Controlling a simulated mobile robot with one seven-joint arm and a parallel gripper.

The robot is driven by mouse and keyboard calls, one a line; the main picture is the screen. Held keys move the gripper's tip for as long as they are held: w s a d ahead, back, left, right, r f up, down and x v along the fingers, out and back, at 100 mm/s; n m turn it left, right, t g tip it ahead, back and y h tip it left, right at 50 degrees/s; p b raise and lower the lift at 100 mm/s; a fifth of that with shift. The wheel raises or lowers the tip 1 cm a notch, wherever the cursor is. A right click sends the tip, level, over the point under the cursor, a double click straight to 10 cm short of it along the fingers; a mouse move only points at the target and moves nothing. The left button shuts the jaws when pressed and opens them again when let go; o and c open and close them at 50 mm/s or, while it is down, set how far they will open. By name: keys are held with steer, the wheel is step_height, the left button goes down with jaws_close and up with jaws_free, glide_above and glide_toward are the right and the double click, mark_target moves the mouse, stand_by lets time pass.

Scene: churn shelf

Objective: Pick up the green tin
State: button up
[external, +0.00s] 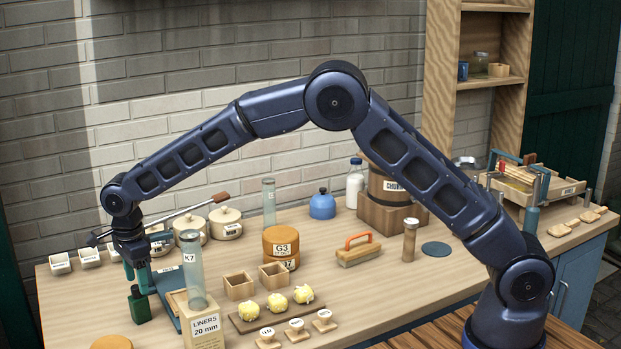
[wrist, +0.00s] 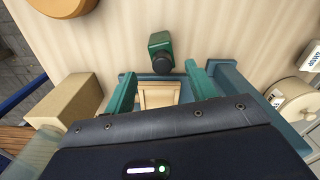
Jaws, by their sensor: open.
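The green tin (external: 139,306) stands upright on the table at the front left in the external view. It is small and dark green with a black cap. In the wrist view the tin (wrist: 160,43) is just beyond the fingertips, about centred between them, with its black cap towards me. My gripper (external: 138,279) points down close to the tin, a little above and behind it in the external view. In the wrist view my gripper (wrist: 161,76) is open, its two green fingers apart with nothing held between them. I cannot tell its exact height over the table.
A teal frame (wrist: 228,78) lies under and beside the fingers. A liners box (external: 205,328) with glass tube K7 (external: 194,270) stands right of the tin. Lidded crocks (external: 225,224) stand behind. A round wooden piece (external: 111,343) lies in front; bare table lies left of the tin.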

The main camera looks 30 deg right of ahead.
mark_target(140, 304)
steer(key=f, duration=0.8)
steer(key=shift+w+a, duration=0.15)
steer(key=shift+a, duration=0.05)
steer(key=c, duration=1.1)
